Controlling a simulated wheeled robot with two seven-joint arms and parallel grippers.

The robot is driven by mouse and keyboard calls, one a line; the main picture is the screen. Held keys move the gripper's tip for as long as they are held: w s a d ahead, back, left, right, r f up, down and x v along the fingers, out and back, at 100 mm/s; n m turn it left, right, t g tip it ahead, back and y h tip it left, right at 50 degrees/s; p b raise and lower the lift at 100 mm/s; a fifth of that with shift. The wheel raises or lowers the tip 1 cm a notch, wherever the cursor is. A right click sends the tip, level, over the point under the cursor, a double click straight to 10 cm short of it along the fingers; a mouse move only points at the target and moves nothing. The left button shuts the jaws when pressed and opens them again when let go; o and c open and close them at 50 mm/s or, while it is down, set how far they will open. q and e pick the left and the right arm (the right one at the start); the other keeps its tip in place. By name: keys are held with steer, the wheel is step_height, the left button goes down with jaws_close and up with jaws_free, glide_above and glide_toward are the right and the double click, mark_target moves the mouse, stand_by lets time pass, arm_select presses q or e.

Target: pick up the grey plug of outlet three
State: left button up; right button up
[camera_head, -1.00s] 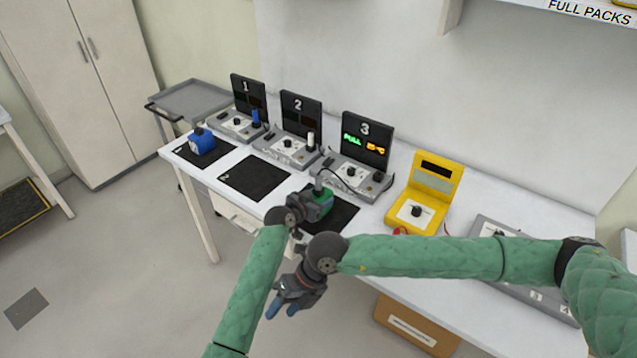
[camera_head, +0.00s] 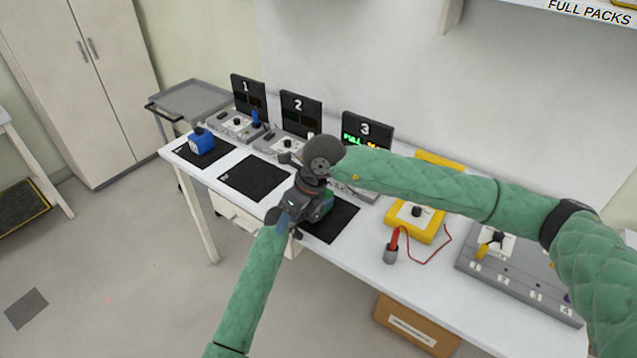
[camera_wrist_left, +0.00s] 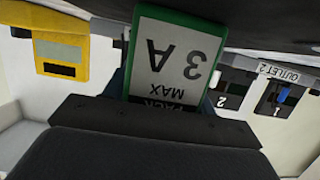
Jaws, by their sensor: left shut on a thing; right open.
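The grey plug of outlet three is hidden in the head view behind my right arm and wrist. The outlet 3 panel (camera_head: 366,125) shows a green "FULL"; its lower part is covered by my right arm. My left gripper (camera_head: 318,203) is shut on the green pack (camera_head: 326,207) at the black mat in front of outlet 3. The left wrist view shows this pack (camera_wrist_left: 172,60) close up, its label upside down, above a dark jaw.
A blue pack (camera_head: 202,141) sits on the left mat; mat 2 (camera_head: 254,178) is empty. A yellow tester (camera_head: 411,222) stands right of outlet 3, with a red-handled probe (camera_head: 394,238) and red lead in front. A grey panel (camera_head: 500,275) lies at the right.

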steer(key=w+d+r+n+h, duration=0.1)
steer(key=w+d+n, duration=0.1)
steer(key=w, duration=0.5)
steer(key=w+d+r+n+h, duration=0.1)
steer(key=w+d+n+h, duration=0.1)
steer(key=w, duration=0.6)
steer(key=w+d+r+n+h, duration=0.1)
steer(key=w+d+n+h, duration=0.1)
steer(key=w, duration=0.5)
steer(key=shift+w+d+r+n+t, duration=0.1)
steer(key=shift+w+d+n+t, duration=0.3)
steer(key=shift+n, duration=0.6)
step_height(320, 180, down, 12)
steer(key=shift+r, duration=0.1)
steer(key=shift+c, duration=0.3)
jaws_close()
